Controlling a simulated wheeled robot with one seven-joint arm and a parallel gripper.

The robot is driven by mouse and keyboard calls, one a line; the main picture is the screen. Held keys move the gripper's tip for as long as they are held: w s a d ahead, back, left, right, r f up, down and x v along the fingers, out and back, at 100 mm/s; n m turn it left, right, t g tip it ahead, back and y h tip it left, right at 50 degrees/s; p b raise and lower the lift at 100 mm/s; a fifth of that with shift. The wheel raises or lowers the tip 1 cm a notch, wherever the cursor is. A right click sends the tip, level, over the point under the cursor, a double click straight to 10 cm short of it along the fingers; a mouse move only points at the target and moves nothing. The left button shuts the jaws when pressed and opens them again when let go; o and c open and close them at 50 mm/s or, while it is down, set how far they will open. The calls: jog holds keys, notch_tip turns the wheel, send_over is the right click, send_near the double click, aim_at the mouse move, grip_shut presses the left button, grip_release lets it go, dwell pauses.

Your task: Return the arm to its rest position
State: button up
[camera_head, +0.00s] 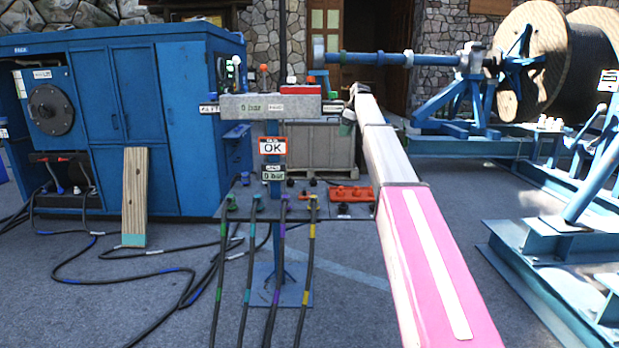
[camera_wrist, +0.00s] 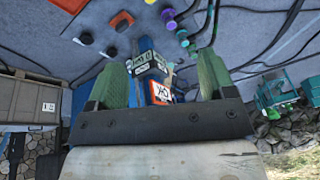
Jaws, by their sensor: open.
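My arm (camera_head: 405,200), pink and white, reaches from the lower right toward the control stand in the head view. My gripper (camera_head: 347,122) is at its far end, small and partly hidden, beside the stand's grey top box (camera_head: 262,107). In the wrist view, my gripper (camera_wrist: 160,80) has its two green fingers wide apart with nothing between them. The stand, with its OK sign (camera_head: 272,147), shows behind and between the fingers, tilted in the wrist view (camera_wrist: 160,92). I cannot tell the exact gap between the fingers and the stand.
The stand's lower panel (camera_head: 258,207) carries several hanging hoses and an orange block (camera_head: 351,194). A blue cabinet (camera_head: 185,95) is at left, with a leaning plank (camera_head: 135,195). A crate (camera_head: 322,150) stands behind. Blue reel frames (camera_head: 455,100) and a cable reel (camera_head: 535,65) are at right.

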jog(key=s+d+f+m+h, duration=0.1)
jog(key=s+f+m, duration=0.3)
jog(key=s+f, duration=1)
jog(key=s+f+m+h, duration=0.1)
jog(key=s+f+m, duration=0.2)
jog(key=s+f, duration=1.1)
jog(key=s+d+f+m+h, duration=0.1)
jog(key=s+f+m, duration=0.2)
jog(key=s+f, duration=0.6)
jog(key=s+d+f+m, duration=0.1)
jog(key=s+f+m, duration=0.2)
jog(key=s+f, duration=0.7)
jog(key=s, duration=0.5)
jog(key=shift+h, duration=0.4)
